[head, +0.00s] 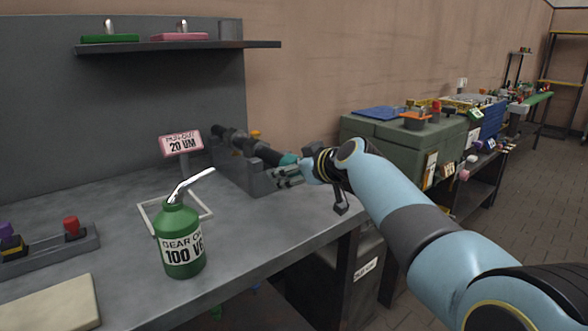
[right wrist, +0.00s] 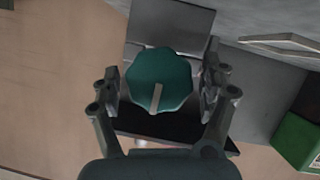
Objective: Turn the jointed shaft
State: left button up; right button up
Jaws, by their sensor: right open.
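The dark jointed shaft (head: 247,147) lies along a grey block on the bench, with a teal knob (head: 288,159) at its near right end. In the right wrist view the teal knob (right wrist: 158,77) has lobed edges and a pale mark near its lower middle. My right gripper (head: 287,174) is at this end of the shaft. In the right wrist view its open fingers (right wrist: 161,82) stand on both sides of the knob, with small gaps. My left gripper is out of view.
A pink "20 UM" sign (head: 181,144) stands left of the shaft. A green gear-oil can (head: 181,240) with a spout stands nearer on the bench. A rack with a red-capped piece (head: 72,228) is at left. A shelf (head: 180,46) hangs above.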

jog(key=shift+c, duration=0.4)
jog(key=c, duration=1.1)
jog(key=shift+f, duration=0.1)
